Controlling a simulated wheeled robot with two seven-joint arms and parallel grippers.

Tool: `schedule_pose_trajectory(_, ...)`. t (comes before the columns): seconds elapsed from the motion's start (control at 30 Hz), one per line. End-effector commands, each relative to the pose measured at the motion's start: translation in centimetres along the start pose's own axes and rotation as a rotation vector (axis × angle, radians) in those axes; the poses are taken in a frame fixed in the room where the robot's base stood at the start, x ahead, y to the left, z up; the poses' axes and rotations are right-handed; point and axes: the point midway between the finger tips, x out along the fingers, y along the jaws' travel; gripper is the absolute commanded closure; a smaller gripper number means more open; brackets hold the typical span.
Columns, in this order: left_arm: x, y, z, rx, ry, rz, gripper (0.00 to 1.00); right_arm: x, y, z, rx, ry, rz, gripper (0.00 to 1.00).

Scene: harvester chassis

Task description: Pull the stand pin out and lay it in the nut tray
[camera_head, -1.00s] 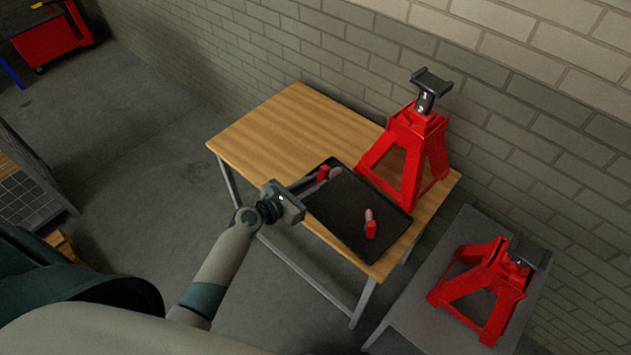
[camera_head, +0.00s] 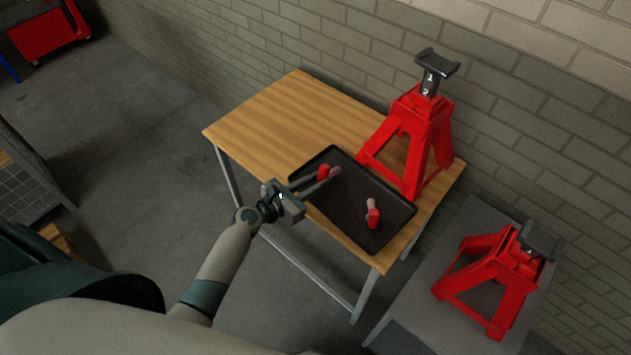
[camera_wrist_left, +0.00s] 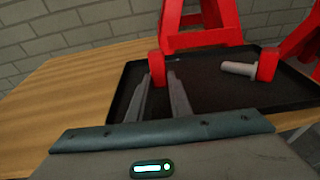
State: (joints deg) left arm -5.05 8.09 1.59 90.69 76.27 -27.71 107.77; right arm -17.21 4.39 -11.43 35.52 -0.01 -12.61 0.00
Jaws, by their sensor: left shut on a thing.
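My left gripper (camera_head: 318,178) is shut on a pin with a red head (camera_head: 323,172). The pin's pale shaft (camera_head: 335,172) points right in the head view. In the left wrist view the red head (camera_wrist_left: 156,65) shows between the fingertips (camera_wrist_left: 158,76). The held pin is over the back left part of the black tray (camera_head: 345,208); I cannot tell whether it touches the tray. A second pin (camera_head: 373,213), with a red head and grey shaft, lies in the tray towards the right. My right gripper is not in view.
A red jack stand (camera_head: 423,130) stands on the wooden table (camera_head: 275,125), just behind the tray. A second red stand (camera_head: 490,270) sits on a grey table (camera_head: 415,315) at right. The table's left half is clear. A brick wall (camera_head: 530,120) runs behind.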

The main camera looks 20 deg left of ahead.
Motion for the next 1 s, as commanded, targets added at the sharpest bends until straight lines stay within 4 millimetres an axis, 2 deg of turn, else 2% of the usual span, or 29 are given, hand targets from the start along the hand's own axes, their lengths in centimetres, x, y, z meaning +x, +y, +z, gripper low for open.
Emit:
schedule_pose_trajectory(0.17, 0.0, 0.0, 0.1, 0.0, -0.002, 0.0, 1.0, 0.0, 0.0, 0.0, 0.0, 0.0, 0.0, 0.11)
schedule_pose_trajectory(0.2, 0.0, 0.0, 0.1, 0.0, -0.002, 0.0, 0.72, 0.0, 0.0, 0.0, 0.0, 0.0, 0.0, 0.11)
schedule_pose_trajectory(0.27, 0.0, 0.0, 0.1, 0.0, -0.002, 0.0, 0.6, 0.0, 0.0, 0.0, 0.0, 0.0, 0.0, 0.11)
schedule_pose_trajectory(0.67, -0.3, 0.0, -0.1, 0.0, 0.001, 0.0, 0.6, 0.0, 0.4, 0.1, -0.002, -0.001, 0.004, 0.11)
schedule_pose_trajectory(0.87, -1.8, 0.0, -0.1, 0.001, 0.001, 0.0, 0.6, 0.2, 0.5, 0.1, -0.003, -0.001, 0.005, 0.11)
schedule_pose_trajectory(1.0, -3.9, 0.0, -0.2, 0.001, 0.002, 0.0, 0.6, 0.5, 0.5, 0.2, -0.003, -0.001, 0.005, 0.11)
